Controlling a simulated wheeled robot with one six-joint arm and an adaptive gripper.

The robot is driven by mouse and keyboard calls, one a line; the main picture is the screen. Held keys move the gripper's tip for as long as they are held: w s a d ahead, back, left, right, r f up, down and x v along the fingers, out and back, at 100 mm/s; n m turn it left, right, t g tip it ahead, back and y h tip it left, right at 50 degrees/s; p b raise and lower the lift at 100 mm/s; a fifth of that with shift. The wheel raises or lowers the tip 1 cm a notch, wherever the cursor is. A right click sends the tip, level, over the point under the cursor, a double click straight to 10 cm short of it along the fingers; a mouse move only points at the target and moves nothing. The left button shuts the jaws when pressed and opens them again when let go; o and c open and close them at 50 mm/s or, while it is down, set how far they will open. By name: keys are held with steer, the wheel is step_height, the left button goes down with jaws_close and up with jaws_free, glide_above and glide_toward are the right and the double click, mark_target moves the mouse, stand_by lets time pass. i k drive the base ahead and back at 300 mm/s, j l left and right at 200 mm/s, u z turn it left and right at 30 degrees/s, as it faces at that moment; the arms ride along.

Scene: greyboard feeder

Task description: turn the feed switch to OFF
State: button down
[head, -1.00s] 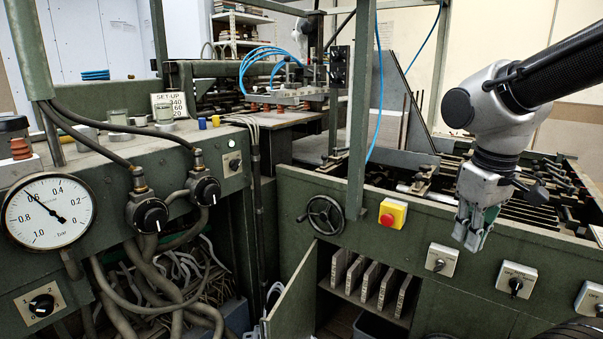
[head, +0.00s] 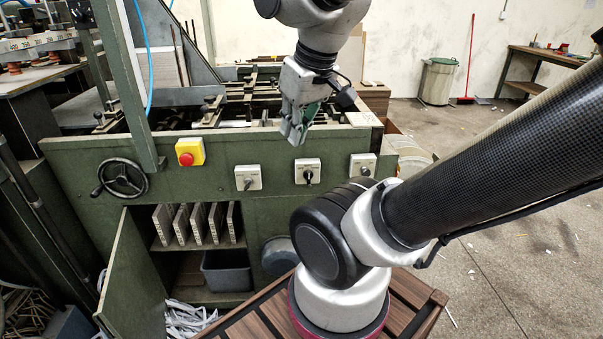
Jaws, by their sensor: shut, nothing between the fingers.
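Three rotary switches on pale square plates sit in a row on the green front panel (head: 220,155): a left one (head: 248,177), a middle one (head: 308,171) and a right one (head: 362,165). My gripper (head: 294,134) points down, shut and empty. In the picture it is just above the middle switch, slightly to its left, and looks apart from it.
A yellow box with a red button (head: 188,153) and a black handwheel (head: 123,178) are on the panel's left. Below, an open cabinet door (head: 135,275) swings outward beside a shelf of upright boards (head: 196,224) and a grey bin (head: 227,270). Open floor (head: 510,190) lies right.

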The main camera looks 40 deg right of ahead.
mark_target(308, 175)
steer(key=k+l+z, duration=0.15)
steer(key=k+z, duration=0.15)
steer(key=k+l+z, duration=0.3)
steer(key=k, duration=0.25)
